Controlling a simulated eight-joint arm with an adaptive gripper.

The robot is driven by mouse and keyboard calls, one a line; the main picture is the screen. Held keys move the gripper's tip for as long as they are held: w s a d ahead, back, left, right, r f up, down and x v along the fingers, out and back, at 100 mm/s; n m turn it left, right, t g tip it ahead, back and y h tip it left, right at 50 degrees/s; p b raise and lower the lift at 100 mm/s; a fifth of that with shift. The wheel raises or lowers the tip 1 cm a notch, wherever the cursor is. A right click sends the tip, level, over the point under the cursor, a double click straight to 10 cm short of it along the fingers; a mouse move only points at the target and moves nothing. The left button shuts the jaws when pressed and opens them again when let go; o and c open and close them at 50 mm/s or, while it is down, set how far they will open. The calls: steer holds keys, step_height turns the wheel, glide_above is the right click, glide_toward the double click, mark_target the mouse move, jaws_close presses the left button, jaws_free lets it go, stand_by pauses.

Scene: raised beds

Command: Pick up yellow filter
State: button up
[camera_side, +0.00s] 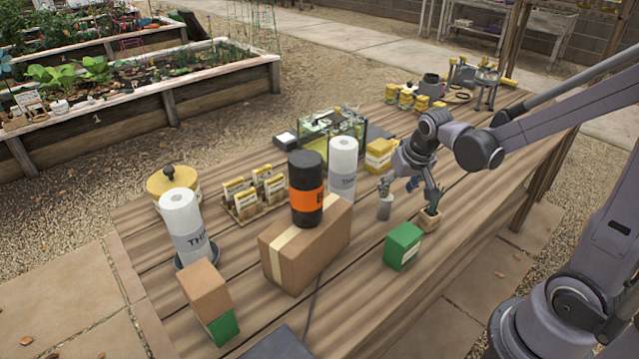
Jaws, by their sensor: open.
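No thing is clearly marked as the yellow filter. The nearest yellow candidate is a yellow and white box (380,155) on the wooden table, just left of my wrist. My gripper (411,188) points down over the right part of the table, in front of that box. It is open with its fingers spread, and I see nothing held. Other yellow things are a round yellow-topped canister (172,184) at far left and several small yellow boxes (405,98) at the back.
A brown carton (300,255) bears a black and orange cylinder (306,190). White rolls stand at the left (182,225) and behind the carton (342,165). A green box (403,245) is near my gripper. A wooden rack (255,212) holds yellow packets. The front right tabletop is clear.

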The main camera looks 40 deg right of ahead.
mark_target(388, 199)
steer(key=shift+w+x, duration=0.1)
steer(key=shift+x, duration=2.2)
steer(key=shift+w+x, duration=0.15)
steer(key=shift+x, duration=2.15)
steer(key=shift+a, duration=0.2)
steer(key=c, duration=1.2)
